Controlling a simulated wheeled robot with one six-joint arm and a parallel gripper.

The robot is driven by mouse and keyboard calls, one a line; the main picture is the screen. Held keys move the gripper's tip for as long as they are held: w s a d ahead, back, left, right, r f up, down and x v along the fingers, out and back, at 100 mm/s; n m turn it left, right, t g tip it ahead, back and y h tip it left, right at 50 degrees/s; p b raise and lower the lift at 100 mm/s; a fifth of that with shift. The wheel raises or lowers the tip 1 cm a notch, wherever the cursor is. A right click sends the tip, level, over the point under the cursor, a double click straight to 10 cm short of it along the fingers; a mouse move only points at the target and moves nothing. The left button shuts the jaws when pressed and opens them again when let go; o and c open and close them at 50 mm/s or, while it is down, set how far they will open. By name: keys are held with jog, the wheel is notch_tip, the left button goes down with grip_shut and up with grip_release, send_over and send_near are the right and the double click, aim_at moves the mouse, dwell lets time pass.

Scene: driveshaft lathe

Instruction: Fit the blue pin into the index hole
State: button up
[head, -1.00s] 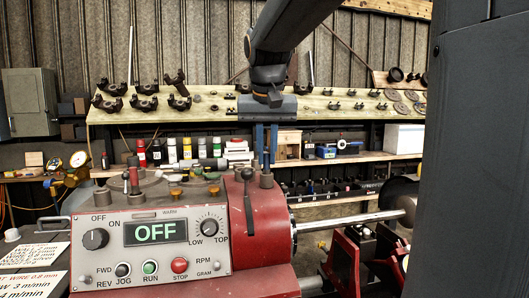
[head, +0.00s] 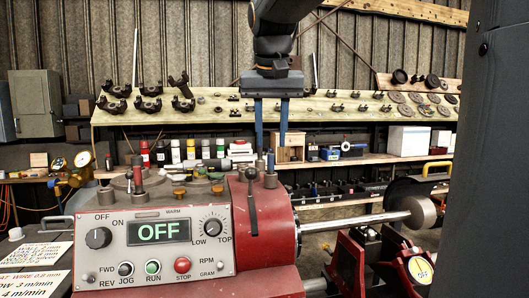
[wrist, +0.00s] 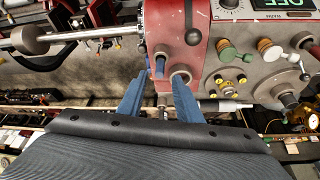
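My gripper (head: 271,148) is open, with its two blue fingers pointing down above the red headstock (head: 262,215). Nothing is held between the fingers. A slim upright blue-grey pin (head: 270,162) stands on top of the headstock at a dark round collar, just below the fingers and apart from them. In the wrist view the fingers (wrist: 152,90) spread on both sides of a round collar (wrist: 180,76), and a short blue piece (wrist: 160,68) shows beside it. I cannot tell how deep the pin sits, and the index hole itself is not clearly visible.
A black ball lever (head: 250,175) stands left of the collar. The control panel (head: 158,245) reads OFF. A steel shaft (head: 350,222) runs right from the headstock. Behind is a wooden shelf (head: 210,115) with dark parts. The air around the fingers is clear.

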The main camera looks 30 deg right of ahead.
jog(key=v, duration=0.6)
jog(key=shift+s+r+b, duration=0.2)
jog(key=shift+r+b, duration=0.15)
jog(key=shift+a, duration=0.1)
